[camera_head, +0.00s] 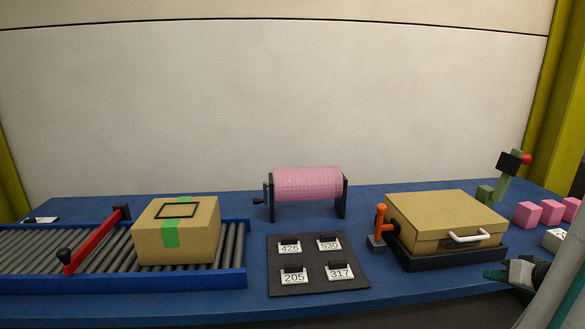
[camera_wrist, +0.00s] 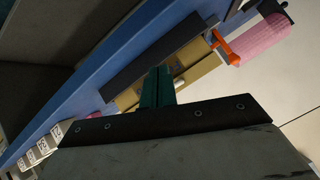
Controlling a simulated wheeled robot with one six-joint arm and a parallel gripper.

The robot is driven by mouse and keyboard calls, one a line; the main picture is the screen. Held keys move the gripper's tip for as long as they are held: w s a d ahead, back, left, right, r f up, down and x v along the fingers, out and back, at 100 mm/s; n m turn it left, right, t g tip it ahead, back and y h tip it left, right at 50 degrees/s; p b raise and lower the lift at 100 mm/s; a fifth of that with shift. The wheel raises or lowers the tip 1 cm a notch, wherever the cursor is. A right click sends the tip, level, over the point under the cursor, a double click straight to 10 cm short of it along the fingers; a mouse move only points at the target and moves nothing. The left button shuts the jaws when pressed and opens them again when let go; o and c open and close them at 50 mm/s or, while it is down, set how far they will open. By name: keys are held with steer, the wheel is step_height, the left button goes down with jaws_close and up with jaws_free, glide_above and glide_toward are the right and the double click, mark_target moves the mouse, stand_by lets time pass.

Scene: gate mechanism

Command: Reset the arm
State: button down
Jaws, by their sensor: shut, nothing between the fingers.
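My gripper (camera_head: 496,275) is at the right front of the blue table in the head view, close to the right front corner of the tan box with a white handle. In the wrist view its green fingers (camera_wrist: 157,88) are together with nothing between them. They point toward the tan box, which shows partly behind them. Most of my arm is outside the head view, with one link at the lower right edge.
A tan box (camera_head: 440,219) with an orange lever (camera_head: 380,222) stands left of my gripper. Further left are a tag board (camera_head: 316,285), a pink roller (camera_head: 308,183), and a conveyor (camera_head: 110,283) with a red gate bar (camera_head: 95,240) and taped carton (camera_head: 150,240). Pink blocks (camera_head: 527,213) stand right.

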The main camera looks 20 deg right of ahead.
steer(key=w+a+r+m+g+y, duration=0.1)
steer(key=w+a+r+g+y, duration=0.15)
steer(key=a, duration=0.65)
steer(key=w+a+r+g+y, duration=0.1)
steer(key=a+r+g+y, duration=0.2)
steer(key=a, duration=0.6)
steer(key=s+a+r+n+g+h, duration=0.2)
steer(key=s+a+r+n, duration=0.1)
steer(key=a, duration=0.6)
steer(key=s+a+r+n+g+h, duration=0.2)
steer(key=a+r+n, duration=0.3)
steer(key=a, duration=0.4)
steer(key=shift+s, duration=0.5)
steer(key=shift+r, duration=0.1)
